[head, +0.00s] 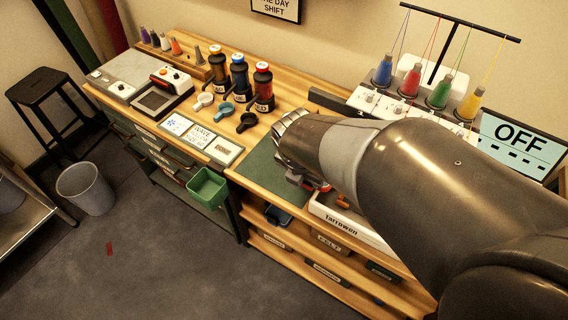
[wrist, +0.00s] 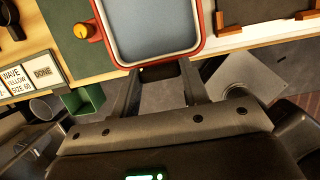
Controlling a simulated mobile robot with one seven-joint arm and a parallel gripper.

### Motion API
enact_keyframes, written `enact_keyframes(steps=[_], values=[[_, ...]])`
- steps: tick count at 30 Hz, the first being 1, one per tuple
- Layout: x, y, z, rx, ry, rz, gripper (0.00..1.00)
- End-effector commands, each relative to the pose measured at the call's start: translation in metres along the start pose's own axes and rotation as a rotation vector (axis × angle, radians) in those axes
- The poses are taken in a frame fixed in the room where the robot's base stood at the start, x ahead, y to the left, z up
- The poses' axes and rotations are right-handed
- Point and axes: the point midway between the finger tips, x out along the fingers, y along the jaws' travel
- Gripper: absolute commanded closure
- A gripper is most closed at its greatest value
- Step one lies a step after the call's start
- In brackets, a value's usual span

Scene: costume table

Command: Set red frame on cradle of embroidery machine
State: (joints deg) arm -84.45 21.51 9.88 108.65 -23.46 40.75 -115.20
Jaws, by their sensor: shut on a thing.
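The red frame (wrist: 204,27) shows in the wrist view as a rounded red border around a blue-grey panel, with a yellow knob (wrist: 82,31) at its left side. My gripper (wrist: 160,75) is shut on the near edge of the red frame and holds it over the table edge by the green mat. In the head view only a bit of red shows under my arm, which hides most of the frame. The embroidery machine (head: 340,222) is white, with coloured thread cones on top and a screen reading OFF (head: 516,143).
The green mat (head: 262,170) lies left of the machine. Cards (head: 200,138), ladles and bottles stand farther left on the wooden table. A green bin (head: 208,188) hangs at the front edge. A grey bucket (head: 86,188) and black stool (head: 44,95) stand on the floor.

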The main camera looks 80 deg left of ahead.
Motion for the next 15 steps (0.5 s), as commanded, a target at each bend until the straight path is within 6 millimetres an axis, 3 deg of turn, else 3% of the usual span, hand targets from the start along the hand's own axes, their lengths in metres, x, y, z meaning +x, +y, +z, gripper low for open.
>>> enact_keyframes(steps=[1, 6, 15], values=[[-0.009, -0.018, -0.003, 0.002, -0.002, 0.001, 0.79], [-0.028, -0.069, -0.021, 0.002, -0.005, -0.001, 0.79], [-0.046, -0.136, -0.055, 0.000, -0.015, -0.011, 0.79]])
